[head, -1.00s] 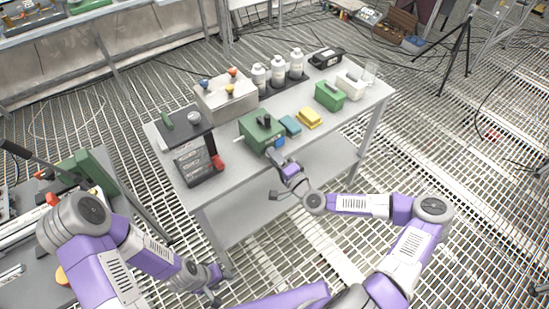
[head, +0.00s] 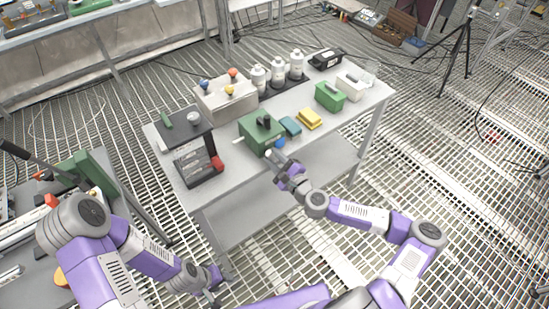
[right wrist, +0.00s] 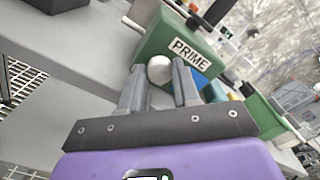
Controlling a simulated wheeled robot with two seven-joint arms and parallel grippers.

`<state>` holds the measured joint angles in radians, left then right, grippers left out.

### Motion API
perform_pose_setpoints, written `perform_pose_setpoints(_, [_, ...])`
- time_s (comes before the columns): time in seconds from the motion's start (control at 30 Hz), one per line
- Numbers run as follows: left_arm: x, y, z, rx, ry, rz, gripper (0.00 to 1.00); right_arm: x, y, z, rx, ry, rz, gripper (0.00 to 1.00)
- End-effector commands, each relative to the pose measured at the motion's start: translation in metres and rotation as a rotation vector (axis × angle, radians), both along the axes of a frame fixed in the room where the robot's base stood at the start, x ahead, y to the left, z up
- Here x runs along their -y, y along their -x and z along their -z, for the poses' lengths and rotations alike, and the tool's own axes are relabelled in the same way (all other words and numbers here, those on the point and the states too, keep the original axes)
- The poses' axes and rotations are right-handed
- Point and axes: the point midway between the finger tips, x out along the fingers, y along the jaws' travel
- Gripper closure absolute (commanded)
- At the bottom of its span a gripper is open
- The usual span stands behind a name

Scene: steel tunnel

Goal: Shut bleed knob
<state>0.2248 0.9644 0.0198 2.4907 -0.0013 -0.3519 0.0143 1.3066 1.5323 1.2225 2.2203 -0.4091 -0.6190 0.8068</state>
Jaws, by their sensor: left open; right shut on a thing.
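A green box (head: 257,133) with dark fittings on top stands at the near edge of the bench. Its "PRIME" label shows on the green wall (right wrist: 192,36) in the right wrist view. A round silver knob (right wrist: 160,69) sits on that face, between the fingers of my right gripper (right wrist: 160,78), which is shut on it. In the head view my right gripper (head: 275,160) is at the box's front, and its fingers mostly hide the knob. A blue part (right wrist: 209,88) is just beside the right finger. My left gripper (head: 216,287) is open and empty, low at the left, away from the bench.
On the grey bench (head: 232,168), a dark-topped unit (head: 191,155) with a red part stands left. A beige box (head: 226,99) with coloured knobs and white bottles (head: 278,72) stand behind. Teal (head: 290,126) and yellow (head: 310,118) blocks lie right of the green box.

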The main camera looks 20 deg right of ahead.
Motion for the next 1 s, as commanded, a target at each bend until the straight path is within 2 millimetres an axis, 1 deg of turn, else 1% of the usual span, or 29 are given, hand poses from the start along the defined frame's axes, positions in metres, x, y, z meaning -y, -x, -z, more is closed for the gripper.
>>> perform_pose_setpoints(0.2, [0.0, -0.0001, -0.0016, 0.0, 0.0, 0.0, 0.51, -0.0003, 0.0004, 0.0003, -0.045, -0.121, -0.001, 0.99])
perform_pose_setpoints(0.4, [0.0, 0.0, -0.0022, 0.0, 0.0, 0.0, 0.51, -0.0005, 0.0004, 0.0004, -0.066, -0.18, -0.002, 0.99])
perform_pose_setpoints(0.97, [0.0, 0.0, -0.0023, 0.0, 0.0, 0.0, 0.51, -0.0007, 0.0005, 0.0004, -0.075, -0.205, -0.002, 0.99])
perform_pose_setpoints(1.0, [0.0, 0.0, -0.0023, 0.0, 0.0, 0.0, 0.51, -0.0007, 0.0005, 0.0005, -0.076, -0.204, -0.001, 0.63])
